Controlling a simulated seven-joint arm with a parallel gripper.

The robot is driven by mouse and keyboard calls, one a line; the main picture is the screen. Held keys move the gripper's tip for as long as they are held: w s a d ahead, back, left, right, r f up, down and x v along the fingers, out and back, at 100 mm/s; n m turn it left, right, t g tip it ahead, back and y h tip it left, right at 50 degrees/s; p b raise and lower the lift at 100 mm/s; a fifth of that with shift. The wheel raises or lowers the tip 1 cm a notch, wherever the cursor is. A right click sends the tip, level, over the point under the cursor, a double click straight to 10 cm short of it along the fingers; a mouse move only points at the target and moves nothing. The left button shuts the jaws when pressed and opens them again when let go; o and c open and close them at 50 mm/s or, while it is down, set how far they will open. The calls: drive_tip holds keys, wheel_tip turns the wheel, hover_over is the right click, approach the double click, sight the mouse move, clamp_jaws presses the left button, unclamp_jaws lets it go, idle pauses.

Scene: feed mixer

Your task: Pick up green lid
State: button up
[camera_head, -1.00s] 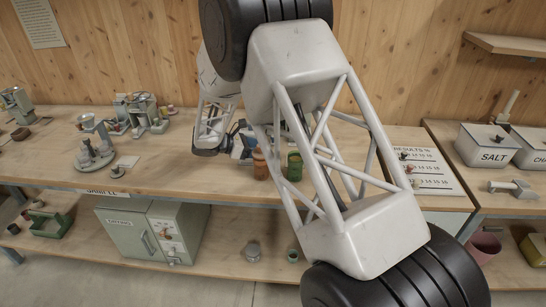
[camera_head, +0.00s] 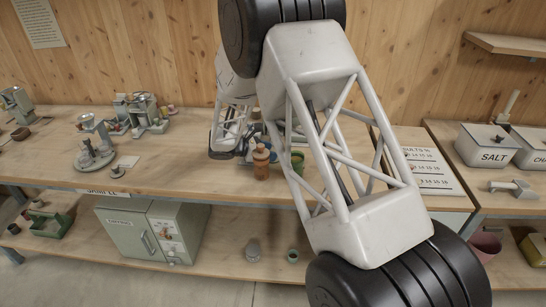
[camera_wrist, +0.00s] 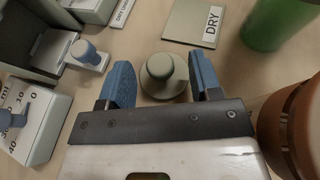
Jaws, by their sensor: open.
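The green lid (camera_wrist: 163,84) is a round, grey-green disc with a pale knob on top, lying on the wooden table in the wrist view. My gripper (camera_wrist: 160,64) is open, with one blue finger on each side of the lid. The knob is between the fingers, with a gap visible on both sides. I cannot tell how high the fingertips are above the table. In the head view the lid does not show clearly, and my arm hides most of that area.
A green container (camera_wrist: 268,22) and an orange-brown jar (camera_wrist: 300,125) stand close on the right. A "DRY" card (camera_wrist: 187,20) lies behind the lid. A blue-knobbed device (camera_wrist: 85,54) and a numbered block (camera_wrist: 40,125) are on the left.

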drive_tip(key=shift+w+d+f, duration=0.2)
drive_tip(key=shift+d, duration=0.3)
drive_tip(key=c, duration=1)
drive_tip(key=shift+r, duration=5)
drive_tip(key=s+d+r+m+g, duration=0.1)
drive_tip(key=s+d+r, duration=0.5)
drive_tip(key=s+d, duration=0.2)
drive_tip(key=shift+s+d+r, duration=0.15)
drive_tip(key=shift+s+r, duration=0.25)
drive_tip(key=shift+s, duration=0.55)
